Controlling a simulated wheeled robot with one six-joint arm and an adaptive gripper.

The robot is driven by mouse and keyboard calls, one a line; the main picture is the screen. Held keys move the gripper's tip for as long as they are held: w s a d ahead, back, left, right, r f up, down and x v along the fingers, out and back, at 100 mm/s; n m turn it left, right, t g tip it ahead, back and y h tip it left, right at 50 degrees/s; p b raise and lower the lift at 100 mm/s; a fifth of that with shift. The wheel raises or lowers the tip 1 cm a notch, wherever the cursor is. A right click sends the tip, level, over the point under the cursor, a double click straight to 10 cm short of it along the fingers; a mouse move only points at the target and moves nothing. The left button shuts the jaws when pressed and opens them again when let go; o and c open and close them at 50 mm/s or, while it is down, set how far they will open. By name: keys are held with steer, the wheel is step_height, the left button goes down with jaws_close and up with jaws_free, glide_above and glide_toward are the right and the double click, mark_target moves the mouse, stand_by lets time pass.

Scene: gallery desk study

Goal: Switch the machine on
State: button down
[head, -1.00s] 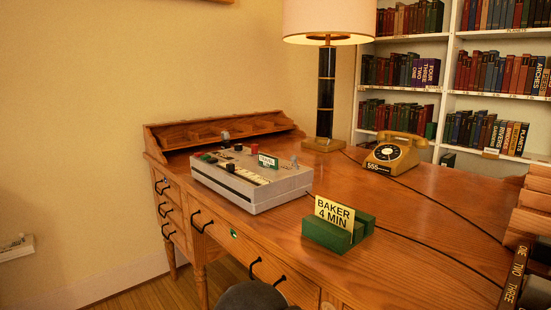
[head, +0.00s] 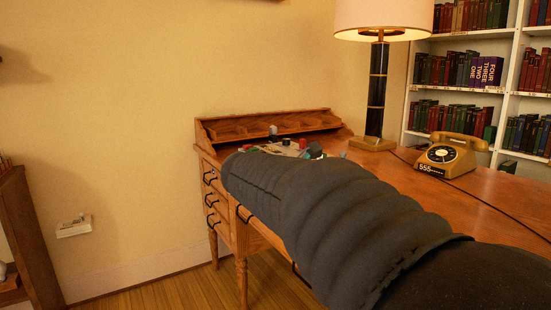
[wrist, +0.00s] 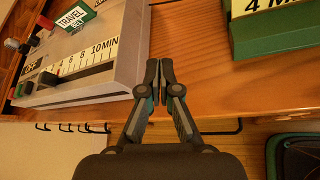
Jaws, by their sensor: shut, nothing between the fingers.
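The machine is a pale grey box with a minute scale and a TRAVEL card on top. My gripper (wrist: 160,64) is shut and empty, just right of the machine's side, over the desk's front edge.
A green card holder (wrist: 270,38) stands to the right of my gripper. The wooden desk (head: 500,190) bears a lamp (head: 377,95) and a telephone (head: 452,155) behind. Black drawer handles (wrist: 95,128) jut below the edge. A white fitting (head: 74,227) is on the left wall.

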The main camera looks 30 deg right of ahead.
mark_target(341, 155)
steer(key=w+d+r+n+h, duration=0.1)
steer(key=w, duration=0.1)
steer(key=w+d+r+n+h, duration=0.1)
steer(key=w+r+n, duration=0.1)
steer(key=w+d+r+n+h, duration=0.1)
steer(key=w+d+r, duration=0.1)
steer(key=shift+w+r+n+h, duration=0.2)
steer(key=shift+w+n+h, duration=0.15)
steer(key=shift+n+h, duration=0.05)
steer(key=shift+d, duration=0.1)
steer(key=x, duration=1)
steer(key=shift+w, duration=0.1)
